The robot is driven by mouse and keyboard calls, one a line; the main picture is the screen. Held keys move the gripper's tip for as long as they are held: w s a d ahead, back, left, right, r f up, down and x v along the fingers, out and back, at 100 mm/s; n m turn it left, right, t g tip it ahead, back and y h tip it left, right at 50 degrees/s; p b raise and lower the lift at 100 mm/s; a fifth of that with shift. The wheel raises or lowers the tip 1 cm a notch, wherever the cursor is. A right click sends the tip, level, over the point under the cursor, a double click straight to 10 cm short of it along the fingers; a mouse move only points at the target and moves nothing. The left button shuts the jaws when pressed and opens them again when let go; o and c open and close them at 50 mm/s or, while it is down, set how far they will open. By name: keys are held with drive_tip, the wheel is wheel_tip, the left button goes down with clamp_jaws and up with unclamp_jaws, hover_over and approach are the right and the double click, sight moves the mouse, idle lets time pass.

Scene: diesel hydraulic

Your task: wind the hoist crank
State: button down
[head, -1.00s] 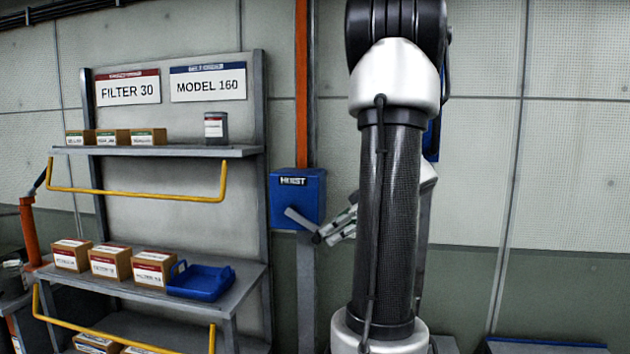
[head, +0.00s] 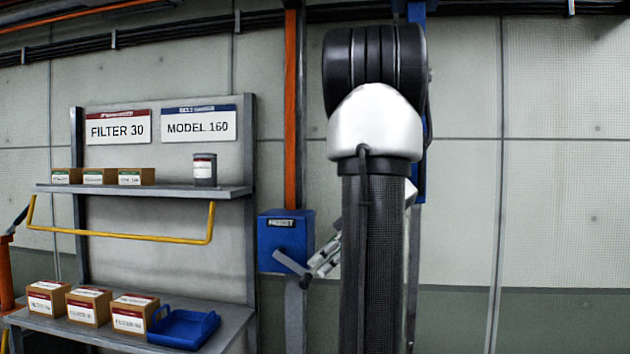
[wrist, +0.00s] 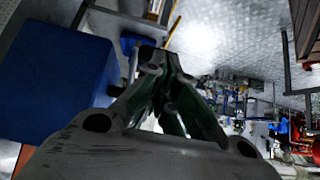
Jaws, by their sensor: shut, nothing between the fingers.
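The blue hoist box (head: 286,232) is fixed on a grey post under an orange upright. Its grey crank arm (head: 290,262) slants down to the right and ends in a dark knob (head: 305,282). My gripper (head: 314,268) is just right of and above the knob, its fingers pointing at the crank; I cannot tell whether they touch it. In the wrist view the fingers (wrist: 158,62) come together, shut and empty, with the blue box (wrist: 60,75) close on their left. A dark piece at the fingertips is too unclear to name.
A shelf unit (head: 150,192) with small boxes and a can stands to the left. Its lower shelf holds cartons and a blue tray (head: 184,328). A yellow rail (head: 130,236) juts from the shelf. The wall right of my arm is clear.

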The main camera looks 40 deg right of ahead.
wheel_tip(320, 180, up, 7)
drive_tip(key=w+a, duration=0.1)
drive_tip(key=w, duration=0.1)
wheel_tip(320, 180, up, 6)
drive_tip(key=g+h, duration=0.2)
hover_over(307, 277)
drive_tip(key=w+a, duration=0.1)
drive_tip(key=w, duration=0.1)
drive_tip(key=v, duration=1)
drive_tip(key=shift+g, duration=0.6)
drive_tip(key=f, duration=0.7)
drive_tip(key=w+a+f, duration=0.1)
drive_tip(key=f, duration=0.6)
drive_tip(key=w+f, duration=0.1)
drive_tip(key=f, duration=0.7)
drive_tip(key=shift+w+a, duration=0.15)
drive_tip(key=shift+a, duration=0.25)
drive_tip(key=shift+d, duration=0.1)
drive_tip(key=shift+f, duration=0.15)
drive_tip(key=shift+f+t, duration=0.1)
drive_tip(key=shift+t, duration=0.2)
